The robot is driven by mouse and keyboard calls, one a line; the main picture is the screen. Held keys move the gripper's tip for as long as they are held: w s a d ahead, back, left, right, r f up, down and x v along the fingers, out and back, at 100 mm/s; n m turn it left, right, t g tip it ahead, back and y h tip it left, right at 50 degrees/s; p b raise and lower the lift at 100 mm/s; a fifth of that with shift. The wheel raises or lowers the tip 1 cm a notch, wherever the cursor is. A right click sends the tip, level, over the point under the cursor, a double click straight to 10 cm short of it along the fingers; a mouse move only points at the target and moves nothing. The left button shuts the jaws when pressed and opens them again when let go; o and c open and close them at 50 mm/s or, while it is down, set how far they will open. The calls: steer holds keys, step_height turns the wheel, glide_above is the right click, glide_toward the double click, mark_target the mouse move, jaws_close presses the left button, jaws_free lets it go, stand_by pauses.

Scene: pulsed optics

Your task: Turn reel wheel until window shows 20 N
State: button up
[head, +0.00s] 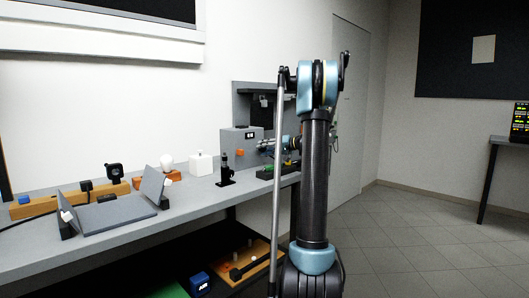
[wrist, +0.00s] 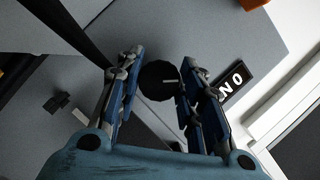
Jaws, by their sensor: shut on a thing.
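The reel wheel (wrist: 152,79) is a dark round knob with a white mark on its face, seen in the wrist view. My gripper (wrist: 162,77) has one finger on each side of it and is shut on it. The window (wrist: 232,83) is a black plate beside the right finger; it shows a white N and a white 0, tilted in this view. In the head view the window (head: 249,136) is a small dark patch on a grey box (head: 231,142), too small to read. My gripper (head: 268,145) is at that box, and the wheel is hidden there.
The grey bench (head: 190,194) carries a black post (head: 225,170), a white block (head: 201,163) and a hinged grey panel (head: 154,186) left of the box. An orange piece (wrist: 254,4) shows at the top of the wrist view. The floor (head: 430,230) at right is clear.

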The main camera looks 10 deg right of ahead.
steer(key=m+y, duration=0.1)
steer(key=m, duration=0.1)
steer(key=m+y, duration=0.1)
steer(key=m, duration=0.2)
steer(key=shift+w+d+f+t, duration=0.1)
steer(key=shift+d+f+t, duration=0.1)
steer(key=shift+t, duration=0.1)
steer(key=shift+m, duration=0.4)
steer(key=o, duration=1.1)
steer(key=shift+c, duration=0.2)
steer(key=shift+a+r, duration=0.1)
